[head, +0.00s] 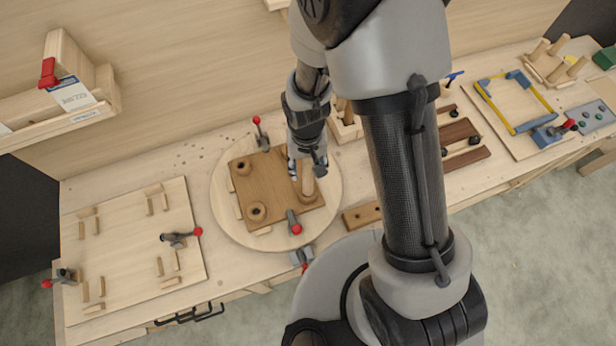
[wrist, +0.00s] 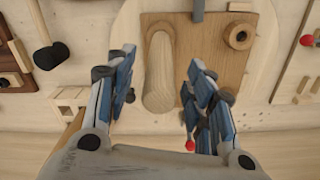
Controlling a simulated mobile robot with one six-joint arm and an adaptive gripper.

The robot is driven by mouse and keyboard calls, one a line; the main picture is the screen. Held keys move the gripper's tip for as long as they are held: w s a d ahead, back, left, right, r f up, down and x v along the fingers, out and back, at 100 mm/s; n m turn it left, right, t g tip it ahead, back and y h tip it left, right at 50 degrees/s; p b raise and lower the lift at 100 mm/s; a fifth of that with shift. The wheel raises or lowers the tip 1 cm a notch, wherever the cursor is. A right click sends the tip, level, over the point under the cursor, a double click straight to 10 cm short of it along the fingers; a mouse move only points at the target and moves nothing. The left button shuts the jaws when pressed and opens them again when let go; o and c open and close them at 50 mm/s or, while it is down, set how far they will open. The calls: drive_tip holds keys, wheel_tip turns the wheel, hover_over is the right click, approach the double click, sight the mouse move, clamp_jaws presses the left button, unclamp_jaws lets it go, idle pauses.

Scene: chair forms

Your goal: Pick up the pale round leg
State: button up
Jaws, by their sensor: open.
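The pale round leg (wrist: 159,75) stands out from a brown square board in the wrist view, between the two fingers of my gripper (wrist: 157,85). The fingers are apart on either side of it, and neither clearly touches it. In the head view the leg (head: 307,182) shows at the right side of the board, just beside my gripper (head: 305,168). My gripper is open and partly hides the board's far right corner. The brown board (head: 275,190) lies on a round pale disc (head: 233,228) and has ringed sockets at its left corners.
Clamps with red knobs (head: 296,229) hold the board at its near and far edges. A pale fixture board (head: 130,250) with small blocks lies left. A wooden block holder (head: 346,130) stands close behind my gripper. Dark wooden strips and a yellow-and-blue frame (head: 515,128) lie right.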

sight(308, 180)
wheel_tip(308, 180, down, 2)
drive_tip(key=shift+w+f, duration=0.1)
drive_tip(key=shift+f, duration=0.15)
drive_tip(key=shift+c, duration=0.5)
clamp_jaws()
